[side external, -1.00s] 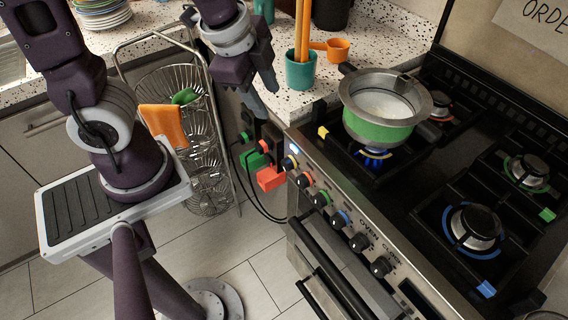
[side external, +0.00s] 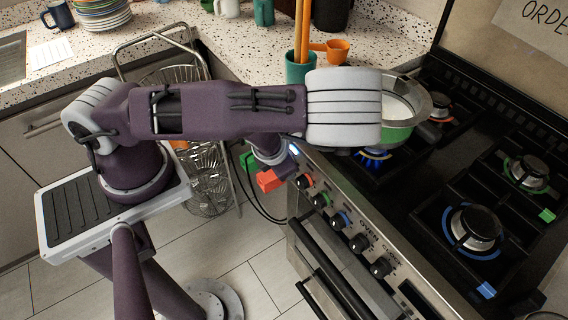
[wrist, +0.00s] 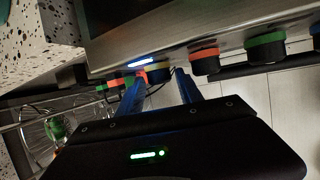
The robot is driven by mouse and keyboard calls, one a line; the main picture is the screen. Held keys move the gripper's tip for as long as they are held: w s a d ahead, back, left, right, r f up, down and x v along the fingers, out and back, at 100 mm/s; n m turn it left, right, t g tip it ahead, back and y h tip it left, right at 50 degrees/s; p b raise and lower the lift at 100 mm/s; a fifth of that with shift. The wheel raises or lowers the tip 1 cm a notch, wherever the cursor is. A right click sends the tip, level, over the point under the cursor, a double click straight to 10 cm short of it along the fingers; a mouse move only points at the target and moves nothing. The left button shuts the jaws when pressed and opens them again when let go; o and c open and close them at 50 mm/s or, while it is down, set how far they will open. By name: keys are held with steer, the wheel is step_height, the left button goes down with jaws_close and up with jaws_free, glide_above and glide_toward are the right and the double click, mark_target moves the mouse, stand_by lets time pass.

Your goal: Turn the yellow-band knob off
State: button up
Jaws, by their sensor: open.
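The yellow-band knob (wrist: 158,70) is on the stove's front panel and shows in the wrist view between my two fingertips. In the side view it is hidden behind my arm. My gripper (wrist: 159,78) is open, with one blue finger on each side of the knob. I cannot tell whether either finger touches it.
Beside it on the panel are a red-band knob (wrist: 205,60) and a green-band knob (wrist: 265,49), with more knobs further along. A red block-shaped thing (side external: 269,180) sits near the counter's end. The oven handle (side external: 330,275) runs below the knobs.

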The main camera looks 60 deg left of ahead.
steer(key=shift+f, duration=0.15)
jaws_close()
